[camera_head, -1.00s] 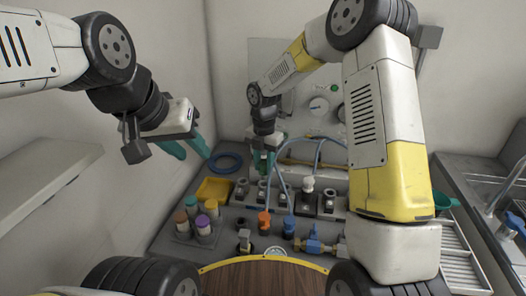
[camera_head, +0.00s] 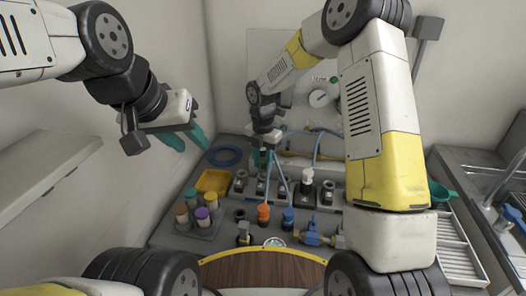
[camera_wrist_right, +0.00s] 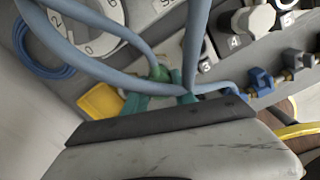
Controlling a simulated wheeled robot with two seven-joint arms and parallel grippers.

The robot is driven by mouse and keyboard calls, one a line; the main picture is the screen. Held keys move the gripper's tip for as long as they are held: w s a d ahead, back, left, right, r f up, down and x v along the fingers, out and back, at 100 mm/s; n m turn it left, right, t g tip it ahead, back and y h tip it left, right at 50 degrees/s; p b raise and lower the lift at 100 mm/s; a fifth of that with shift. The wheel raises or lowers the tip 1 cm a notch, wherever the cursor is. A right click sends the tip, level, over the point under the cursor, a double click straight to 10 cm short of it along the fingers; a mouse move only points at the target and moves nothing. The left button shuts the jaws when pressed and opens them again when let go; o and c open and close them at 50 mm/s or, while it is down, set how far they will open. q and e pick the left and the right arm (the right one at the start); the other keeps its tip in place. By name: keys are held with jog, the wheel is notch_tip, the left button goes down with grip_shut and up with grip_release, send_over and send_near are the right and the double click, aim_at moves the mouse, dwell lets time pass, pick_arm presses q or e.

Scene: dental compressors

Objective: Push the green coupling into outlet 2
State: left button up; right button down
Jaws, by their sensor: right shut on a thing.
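My right gripper (camera_head: 266,153) is above the row of outlets at the back of the bench, pointing down. In the right wrist view its teal fingers (camera_wrist_right: 161,100) are shut on the green coupling (camera_wrist_right: 158,73), which has a blue-grey hose. The coupling's lower end is hidden, so I cannot tell whether it touches an outlet. In the wrist view the outlet labels 3 (camera_wrist_right: 206,67), 4 (camera_wrist_right: 235,43) and 5 (camera_wrist_right: 288,19) show; label 2 is hidden. My left gripper (camera_head: 187,140) is open and empty, away to the left above the bench.
A yellow tray (camera_head: 212,181) and a rack of colour-capped bottles (camera_head: 203,226) stand left of the outlets. A blue hose coil (camera_head: 225,157) lies behind. Orange (camera_head: 263,213) and blue fittings (camera_head: 288,216) stand in front. A panel with gauges (camera_head: 319,98) rises behind.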

jog(key=shift+f, duration=1.2)
jog(key=c, duration=0.9)
grip_release()
jog(key=shift+c, duration=0.2)
jog(key=shift+r, duration=0.1)
notch_tip(320, 180, up, 8)
jog(key=shift+f, duration=0.2)
